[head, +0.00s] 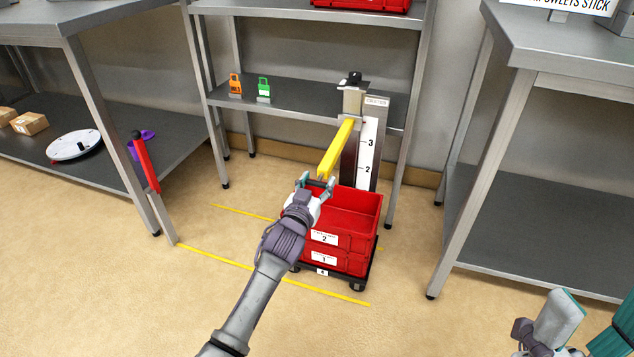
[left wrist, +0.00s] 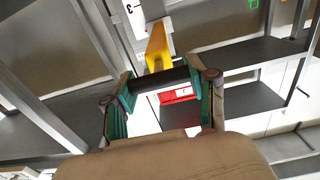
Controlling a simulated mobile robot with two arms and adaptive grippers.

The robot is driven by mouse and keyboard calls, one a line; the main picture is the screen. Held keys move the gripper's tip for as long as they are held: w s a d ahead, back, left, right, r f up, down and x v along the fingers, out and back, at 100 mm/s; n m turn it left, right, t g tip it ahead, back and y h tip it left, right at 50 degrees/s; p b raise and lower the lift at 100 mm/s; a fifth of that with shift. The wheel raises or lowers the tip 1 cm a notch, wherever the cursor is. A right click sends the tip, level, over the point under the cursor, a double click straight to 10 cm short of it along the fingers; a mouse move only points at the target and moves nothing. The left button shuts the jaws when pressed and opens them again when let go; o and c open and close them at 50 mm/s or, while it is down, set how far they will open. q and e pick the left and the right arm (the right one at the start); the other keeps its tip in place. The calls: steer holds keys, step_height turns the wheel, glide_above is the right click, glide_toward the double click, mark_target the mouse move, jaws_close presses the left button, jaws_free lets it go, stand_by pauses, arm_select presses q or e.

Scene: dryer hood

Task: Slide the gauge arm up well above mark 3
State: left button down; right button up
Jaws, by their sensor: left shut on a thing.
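The yellow gauge arm (head: 336,150) sticks out toward me from a carriage on the grey gauge post. Its root appears higher than mark 3 on the white scale (head: 368,150); mark 2 shows lower down. My left gripper (head: 318,184) is at the arm's near end. In the left wrist view the yellow arm (left wrist: 158,48) ends at a dark crossbar (left wrist: 160,79), and my left gripper (left wrist: 163,84) is shut on this end. My right gripper (head: 550,325) shows partly at the bottom right, its fingers unclear.
Stacked red crates (head: 345,235) on a low wheeled dolly stand below the arm, within yellow floor lines. A metal shelf (head: 300,98) behind holds an orange and a green item. Tables (head: 545,210) flank both sides. A red-handled post (head: 146,160) stands left. Open floor lies in front.

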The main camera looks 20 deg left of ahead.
arm_select(q)
steer(key=shift+r, duration=0.55)
steer(key=shift+c, duration=2.4)
jaws_free()
steer(key=shift+o, duration=0.8)
steer(key=shift+f, duration=0.2)
steer(key=shift+s+f, duration=0.1)
steer(key=shift+s, duration=0.45)
steer(key=s, duration=1.1)
steer(key=shift+a, duration=0.2)
